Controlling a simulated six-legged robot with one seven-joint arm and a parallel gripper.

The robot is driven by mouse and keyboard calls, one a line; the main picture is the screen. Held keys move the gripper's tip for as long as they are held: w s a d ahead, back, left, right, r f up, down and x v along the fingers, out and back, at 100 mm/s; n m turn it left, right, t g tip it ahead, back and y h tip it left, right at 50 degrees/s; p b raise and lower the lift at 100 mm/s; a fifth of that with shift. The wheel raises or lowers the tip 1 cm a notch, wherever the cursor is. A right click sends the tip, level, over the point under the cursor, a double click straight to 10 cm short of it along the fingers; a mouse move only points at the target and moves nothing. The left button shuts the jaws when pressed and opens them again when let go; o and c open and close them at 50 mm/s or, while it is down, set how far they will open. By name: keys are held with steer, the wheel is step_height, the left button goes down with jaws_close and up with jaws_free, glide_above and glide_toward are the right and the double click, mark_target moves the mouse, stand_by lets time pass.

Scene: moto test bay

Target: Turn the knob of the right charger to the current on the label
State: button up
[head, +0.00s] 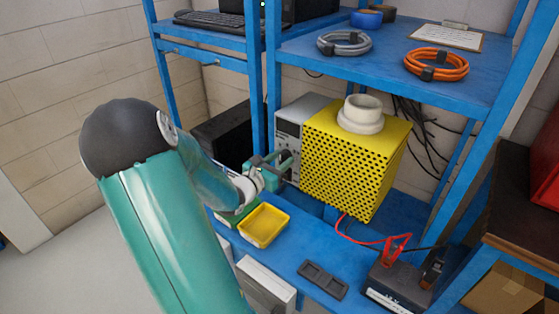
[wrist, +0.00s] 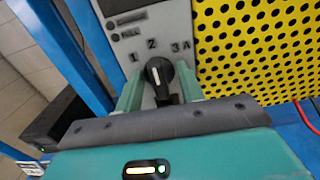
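A grey charger (head: 288,125) stands on the blue shelf, left of a yellow perforated box. In the wrist view its grey front panel (wrist: 172,20) shows the marks 1, 2 and 3 A in an arc above a black knob (wrist: 158,72). The knob has a white mark; which number it points to is unclear. My gripper (wrist: 159,92) is open, its two green fingers on either side of the knob with gaps visible. In the head view my gripper (head: 272,172) is at the charger's front. A battery (head: 395,288) has a white label too small to read.
The yellow perforated box (head: 350,165) with a white ring on top stands close right of my gripper. A black box (head: 225,135) is to the left. A yellow tray (head: 263,225) and dark tray (head: 323,281) lie on the shelf in front. Red clamp cable (head: 365,240) runs right.

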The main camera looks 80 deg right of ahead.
steer(key=shift+w+a, duration=0.3)
steer(key=shift+a, duration=0.1)
steer(key=v, duration=1.3)
steer(key=shift+s, duration=0.15)
steer(key=w+a+r+m+t+y, duration=0.1)
steer(key=w+a+m+t+y, duration=0.3)
steer(key=a, duration=0.7)
steer(key=w+a+r+m+t+y, duration=0.15)
steer(key=w+a+m+y, duration=0.4)
steer(key=a, duration=0.55)
steer(key=w+a+r+m+t+y, duration=0.1)
steer(key=a+r+m+t+y, duration=0.1)
steer(key=a, duration=0.7)
steer(key=w+a+r+m+t+y, duration=0.1)
steer(key=a+r+t+y, duration=0.4)
steer(key=a, duration=0.5)
steer(key=shift+r+m, duration=0.35)
steer(key=shift+r, duration=0.25)
